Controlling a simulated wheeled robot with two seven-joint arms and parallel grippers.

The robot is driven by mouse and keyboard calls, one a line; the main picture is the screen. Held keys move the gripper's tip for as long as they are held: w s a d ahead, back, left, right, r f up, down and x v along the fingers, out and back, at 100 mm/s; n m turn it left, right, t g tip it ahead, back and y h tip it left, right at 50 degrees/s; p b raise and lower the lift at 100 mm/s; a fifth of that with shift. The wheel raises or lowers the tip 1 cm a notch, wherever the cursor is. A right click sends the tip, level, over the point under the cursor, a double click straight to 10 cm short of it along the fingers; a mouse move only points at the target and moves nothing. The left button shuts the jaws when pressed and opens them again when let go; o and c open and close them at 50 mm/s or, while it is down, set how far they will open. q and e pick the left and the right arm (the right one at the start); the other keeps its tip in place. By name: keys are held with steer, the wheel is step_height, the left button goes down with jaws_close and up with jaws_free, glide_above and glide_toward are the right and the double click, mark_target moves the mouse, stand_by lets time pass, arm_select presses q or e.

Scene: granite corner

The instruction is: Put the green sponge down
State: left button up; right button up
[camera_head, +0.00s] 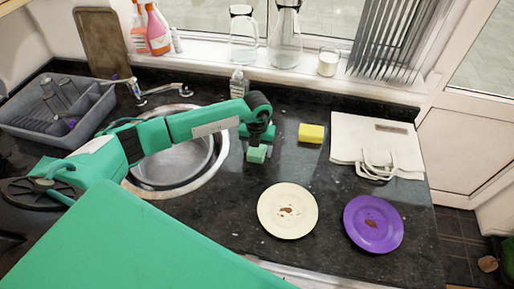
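The green sponge (257,154) is a small light-green block over the dark counter, between the sink and the yellow sponge. My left gripper (261,145) points down at it from above, with its dark fingers at the sponge's top. The gripper looks shut on the sponge, though the fingertips are small and partly hidden. I cannot tell whether the sponge's underside touches the counter. My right gripper is not in view.
A yellow sponge (311,133) lies to the right. A cream plate (288,228) and a purple plate (386,240), both with brown stains, are in front. The round sink (140,188) and grey dish rack (22,133) are left. A bottle (238,84) stands behind.

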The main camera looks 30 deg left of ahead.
arm_select(q)
steer(key=shift+o, duration=0.2)
steer(key=shift+r, duration=0.1)
steer(key=shift+r, duration=0.2)
step_height(320, 180, up, 12)
steer(key=b, duration=0.3)
steer(key=shift+f, duration=0.2)
